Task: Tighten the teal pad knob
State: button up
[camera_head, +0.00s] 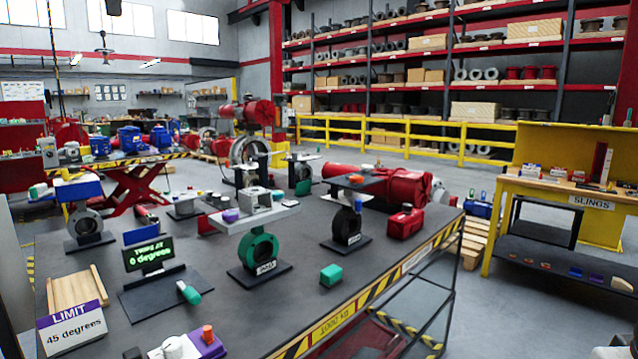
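Several teal or green pieces are in view, and I cannot tell for sure which is the teal pad knob. A teal block (331,275) lies on the dark bench top right of the green valve (258,252). A teal-ended piece (189,293) lies on the dark plate by the display. A small teal knob (278,195) sits on the grey bracket (254,216) above the green valve, near a purple knob (231,215). The display (150,253) reads 0 degrees. A sign (75,328) reads LIMIT, 45 degrees. My gripper is not in view.
A black valve (347,225) stands right of the green one, and a grey valve (87,226) at left. A red block (405,222) sits near the right edge. A wooden tray (78,288) and a purple-and-white item (190,346) are in front. The bench's front right is clear.

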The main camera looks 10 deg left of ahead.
aim_at(277, 195)
jog(key=z, duration=0.2)
jog(key=i, duration=0.75)
jog(key=u, duration=0.65)
jog(key=i, duration=0.75)
jog(key=u, duration=0.7)
